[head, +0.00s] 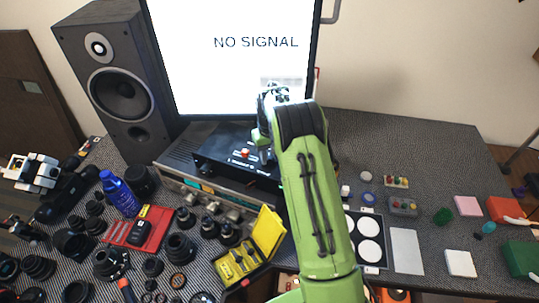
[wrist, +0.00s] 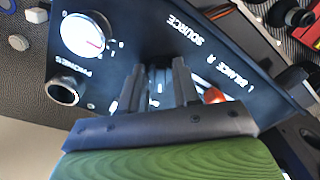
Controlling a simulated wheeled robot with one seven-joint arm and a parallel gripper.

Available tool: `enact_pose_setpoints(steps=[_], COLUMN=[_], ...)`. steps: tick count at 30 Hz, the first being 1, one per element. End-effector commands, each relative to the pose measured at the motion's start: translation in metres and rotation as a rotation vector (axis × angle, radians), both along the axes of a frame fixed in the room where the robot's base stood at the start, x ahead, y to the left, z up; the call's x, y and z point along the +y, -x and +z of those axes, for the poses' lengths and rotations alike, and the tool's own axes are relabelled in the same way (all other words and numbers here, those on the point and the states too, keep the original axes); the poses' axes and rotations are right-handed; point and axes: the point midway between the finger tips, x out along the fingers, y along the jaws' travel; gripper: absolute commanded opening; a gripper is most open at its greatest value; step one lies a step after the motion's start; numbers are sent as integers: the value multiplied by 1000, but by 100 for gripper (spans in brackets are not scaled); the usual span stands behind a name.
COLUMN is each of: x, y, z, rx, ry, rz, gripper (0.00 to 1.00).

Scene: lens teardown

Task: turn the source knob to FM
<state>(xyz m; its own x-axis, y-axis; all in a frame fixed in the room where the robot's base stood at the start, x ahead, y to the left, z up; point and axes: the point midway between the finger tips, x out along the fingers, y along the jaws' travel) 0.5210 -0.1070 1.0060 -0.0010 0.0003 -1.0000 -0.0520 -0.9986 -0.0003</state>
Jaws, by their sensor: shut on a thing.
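The dark control panel (wrist: 130,30) fills most of the wrist view, with its SOURCE, BALANCE and PHONES lettering tilted. My gripper (wrist: 157,82) has its two dark fingers at the spot below the SOURCE label, shut on the dark source knob (wrist: 160,74) between them. The knob is mostly hidden by the fingers, and I cannot read which mark it points to. In the head view the black unit (head: 215,148) sits below the screen, and my arm covers its right part and the knob.
A white dial (wrist: 84,34) with a red line and a PHONES socket (wrist: 62,91) are left of the fingers. An orange-red part (wrist: 214,95) is close on their right. A speaker (head: 118,80) and the NO SIGNAL screen (head: 230,55) stand behind. Lens parts crowd the left table.

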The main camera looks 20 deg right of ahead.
Motion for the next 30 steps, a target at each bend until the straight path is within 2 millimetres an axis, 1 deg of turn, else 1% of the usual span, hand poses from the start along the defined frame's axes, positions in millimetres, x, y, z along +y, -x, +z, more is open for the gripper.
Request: enact_pose_setpoints(steps=[3, 9, 16, 27, 28, 30], x=[0, 0, 0, 0, 0, 0], y=[-1, -1, -1, -1, -1, -1], z=[1, 1, 1, 1, 1, 1], rx=[-4, -5, -5, -5, -5, -5], ry=[1, 1, 1, 1, 1, 1], rz=[66, 140, 173, 175, 174, 174], gripper=[1, 1, 1, 1, 36, 47])
